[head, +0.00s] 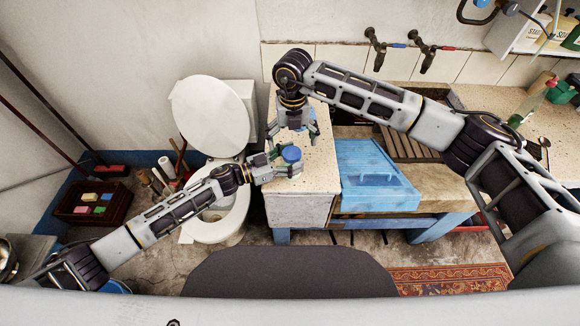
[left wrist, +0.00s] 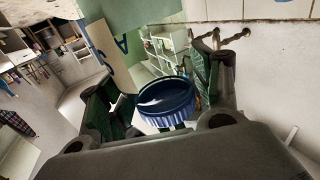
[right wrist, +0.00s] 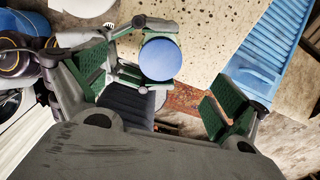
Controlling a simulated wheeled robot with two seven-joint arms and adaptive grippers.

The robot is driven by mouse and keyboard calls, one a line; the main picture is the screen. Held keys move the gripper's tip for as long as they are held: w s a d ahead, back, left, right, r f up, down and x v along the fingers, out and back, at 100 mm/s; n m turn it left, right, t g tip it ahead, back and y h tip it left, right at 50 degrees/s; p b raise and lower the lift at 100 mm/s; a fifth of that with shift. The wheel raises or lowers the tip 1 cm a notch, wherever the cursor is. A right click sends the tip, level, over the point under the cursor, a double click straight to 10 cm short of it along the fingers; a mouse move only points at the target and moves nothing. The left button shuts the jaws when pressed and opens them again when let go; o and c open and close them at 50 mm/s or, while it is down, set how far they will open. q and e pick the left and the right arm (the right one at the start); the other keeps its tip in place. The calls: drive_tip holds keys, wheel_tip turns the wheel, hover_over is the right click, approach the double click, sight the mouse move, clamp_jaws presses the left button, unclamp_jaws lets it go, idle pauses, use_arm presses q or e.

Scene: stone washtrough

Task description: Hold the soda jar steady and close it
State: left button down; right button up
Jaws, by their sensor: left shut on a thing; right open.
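The soda jar's round blue lid (head: 291,153) shows at the front left of the stone counter. My right gripper (head: 294,132) points down just behind and above the lid, open and empty. In the right wrist view the lid (right wrist: 160,59) lies between its spread fingers, nearer the left one. I cannot tell how tightly the lid sits.
The speckled counter (head: 318,165) has bare room right of the jar. A blue washboard (head: 372,176) leans beside it at the trough. A toilet (head: 212,125) stands to the left. Two taps (head: 424,50) are on the back wall, and a green bottle (head: 530,108) stands at the right.

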drive_tip(key=shift+r, duration=0.1)
wheel_tip(320, 180, up, 12)
idle(1.0)
use_arm(q)
drive_tip(key=shift+c, duration=1.2)
unclamp_jaws()
use_arm(e)
drive_tip(key=shift+a, duration=0.1)
use_arm(q)
drive_tip(key=shift+a, duration=0.1)
drive_tip(key=v, duration=1.2)
